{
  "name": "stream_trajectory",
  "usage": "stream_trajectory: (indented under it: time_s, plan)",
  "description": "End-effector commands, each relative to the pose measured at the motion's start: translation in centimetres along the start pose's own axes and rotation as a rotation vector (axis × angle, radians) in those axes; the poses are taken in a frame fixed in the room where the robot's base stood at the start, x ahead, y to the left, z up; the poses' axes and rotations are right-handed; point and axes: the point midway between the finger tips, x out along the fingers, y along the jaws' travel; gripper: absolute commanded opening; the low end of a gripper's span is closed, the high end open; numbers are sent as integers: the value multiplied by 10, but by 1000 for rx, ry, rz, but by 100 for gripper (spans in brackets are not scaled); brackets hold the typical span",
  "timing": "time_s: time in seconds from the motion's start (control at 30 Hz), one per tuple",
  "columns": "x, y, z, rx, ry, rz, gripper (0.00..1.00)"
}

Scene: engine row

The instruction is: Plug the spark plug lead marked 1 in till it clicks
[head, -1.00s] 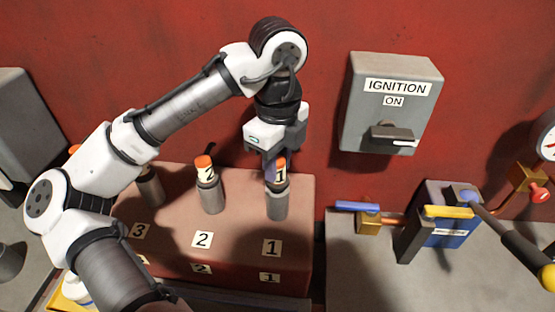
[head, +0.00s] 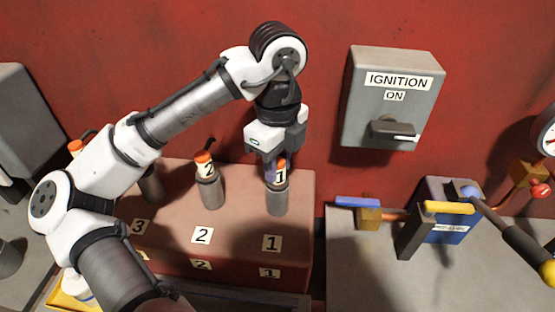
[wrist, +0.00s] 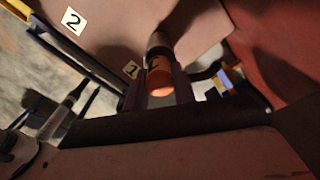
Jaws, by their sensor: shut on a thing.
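The spark plug lead marked 1 (head: 281,172) has an orange top and a white label. It sits upright at the mouth of the grey socket (head: 277,200) at the right of the engine block. My gripper (head: 271,160) is above it, pointing down, shut on the lead. In the wrist view the lead's orange end (wrist: 160,82) shows between the two fingers, in line with the grey socket (wrist: 158,42). I cannot tell how deep the lead sits.
Lead 2 (head: 205,170) stands in its socket to the left. The engine block (head: 235,225) bears number labels. The ignition box (head: 375,110), marked ON, hangs on the red wall. Blue and yellow handled valves (head: 450,208) are at the right.

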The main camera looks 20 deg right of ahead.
Motion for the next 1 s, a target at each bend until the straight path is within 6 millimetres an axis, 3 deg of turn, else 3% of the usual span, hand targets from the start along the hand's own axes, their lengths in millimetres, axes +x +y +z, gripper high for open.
stream_trajectory:
  time_s: [0.07,0.1,0.3,0.67,0.77,1.0]
  plan:
    - [0,0,0,0,0,0,3]
    - [0,0,0,0,0,-1,27]
    - [-1,0,0,0,-1,-1,51]
    - [-6,0,0,-1,-3,-1,51]
    - [-17,0,1,-2,-4,-1,51]
    - [-66,0,0,-3,-6,-2,51]
